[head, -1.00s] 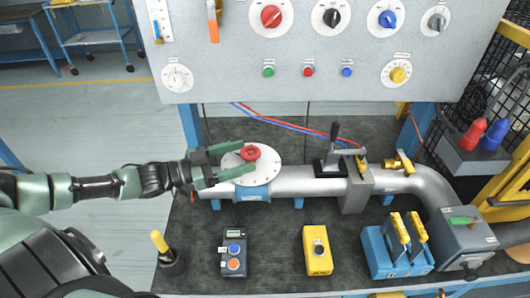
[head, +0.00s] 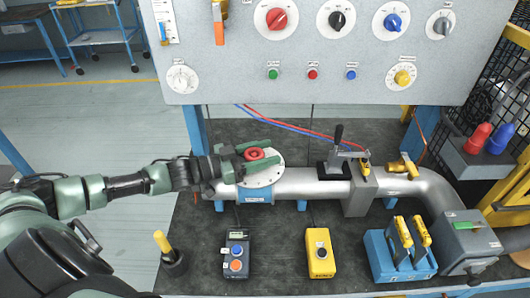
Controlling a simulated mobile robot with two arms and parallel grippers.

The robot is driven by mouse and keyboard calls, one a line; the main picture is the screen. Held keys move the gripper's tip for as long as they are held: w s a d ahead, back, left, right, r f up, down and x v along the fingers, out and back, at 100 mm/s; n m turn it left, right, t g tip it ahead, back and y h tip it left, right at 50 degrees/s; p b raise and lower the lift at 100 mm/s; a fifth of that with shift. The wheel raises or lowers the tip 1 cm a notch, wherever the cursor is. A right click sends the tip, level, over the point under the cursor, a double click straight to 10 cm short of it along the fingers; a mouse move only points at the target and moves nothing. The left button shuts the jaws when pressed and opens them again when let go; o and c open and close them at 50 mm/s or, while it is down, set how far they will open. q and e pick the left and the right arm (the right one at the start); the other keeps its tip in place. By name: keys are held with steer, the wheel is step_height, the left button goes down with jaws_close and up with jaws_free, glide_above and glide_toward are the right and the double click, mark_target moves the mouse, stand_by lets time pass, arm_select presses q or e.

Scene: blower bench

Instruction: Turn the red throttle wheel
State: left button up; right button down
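The red throttle wheel (head: 254,154) sits on a round white dial plate (head: 262,176) on top of the grey pipe, left of the middle in the head view. My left gripper (head: 262,155) reaches in from the left, with its green fingers on either side of the wheel. The fingers lie close against the wheel and look shut on it; they partly cover its edges and the plate. My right gripper is not in view.
A pipe (head: 310,184) runs right, with a black-handled clamp (head: 336,150) and a brass valve (head: 402,168). A grey panel with knobs (head: 310,60) stands behind. A yellow-topped stick (head: 162,242), a grey control box (head: 236,258) and a yellow box (head: 321,255) are in front.

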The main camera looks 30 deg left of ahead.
mark_target(257, 147)
arm_select(q)
steer(key=c, duration=0.7)
steer(key=shift+r+p, duration=0.15)
steer(key=shift+p, duration=0.4)
steer(key=n+t+y+p, duration=0.1)
steer(key=n+y+p, duration=0.1)
steer(key=y+p, duration=0.1)
steer(key=a+n+t+y+p, duration=0.1)
steer(key=n+y+p, duration=0.1)
steer(key=y+p, duration=0.1)
steer(key=n+t+y+p, duration=0.1)
steer(key=n+y+p, duration=0.2)
steer(key=p, duration=0.2)
steer(key=shift+w+a+r+t+y, duration=0.3)
steer(key=shift+w+t+y, duration=0.05)
steer(key=shift+t+y, duration=0.05)
steer(key=n+y+p, duration=0.2)
steer(key=y, duration=0.1)
steer(key=shift+a+f, duration=0.1)
steer(key=shift+a, duration=0.2)
steer(key=shift+a+n+g+y+p, duration=0.2)
steer(key=shift+n+y, duration=0.25)
steer(key=shift+y, duration=0.35)
steer(key=shift+a+n+g+y+p, duration=0.2)
steer(key=shift+n+y, duration=0.25)
steer(key=shift+y, duration=0.35)
